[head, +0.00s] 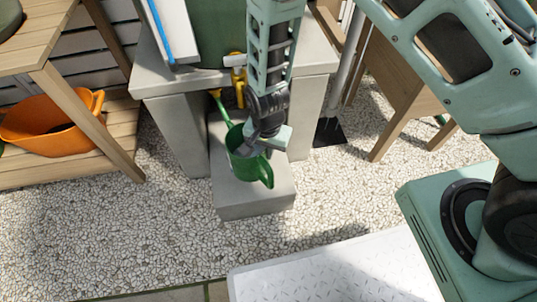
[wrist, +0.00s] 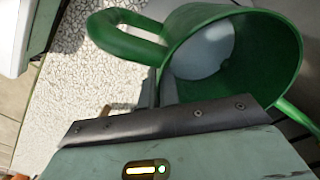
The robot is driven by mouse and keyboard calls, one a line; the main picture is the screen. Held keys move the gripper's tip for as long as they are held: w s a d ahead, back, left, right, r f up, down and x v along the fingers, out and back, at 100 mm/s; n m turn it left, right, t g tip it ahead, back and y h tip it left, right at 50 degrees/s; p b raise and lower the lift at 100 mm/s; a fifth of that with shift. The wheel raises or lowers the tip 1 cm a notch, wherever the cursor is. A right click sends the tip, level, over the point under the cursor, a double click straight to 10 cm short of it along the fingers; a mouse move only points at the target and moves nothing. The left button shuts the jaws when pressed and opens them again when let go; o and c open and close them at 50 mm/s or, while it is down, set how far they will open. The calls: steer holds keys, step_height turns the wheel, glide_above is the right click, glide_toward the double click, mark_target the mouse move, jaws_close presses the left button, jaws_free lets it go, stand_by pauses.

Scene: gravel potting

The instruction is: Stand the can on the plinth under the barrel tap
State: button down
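The green watering can (head: 240,168) is over the grey plinth (head: 255,204) in the head view, its spout pointing back toward the yellow tap (head: 239,93). The tap sits low on the green barrel (head: 218,30). My gripper's dark fingers (wrist: 158,90) are closed on the can's wall near the handle. The can's base is hidden, so contact with the plinth cannot be told.
The barrel rests on a grey stone stand (head: 172,82) with legs either side of the plinth. A wooden bench (head: 60,60) with an orange tub (head: 50,126) is at the left. Wooden legs (head: 392,130) stand at the right. Gravel (head: 150,225) in front is clear.

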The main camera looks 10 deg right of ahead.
steer(key=shift+w+f+b, duration=0.15)
steer(key=shift+f+b, duration=1.5)
steer(key=shift+f, duration=1.05)
steer(key=shift+w, duration=0.1)
steer(key=shift+f, duration=0.1)
steer(key=c, duration=1.6)
jaws_free()
steer(key=shift+c, duration=0.2)
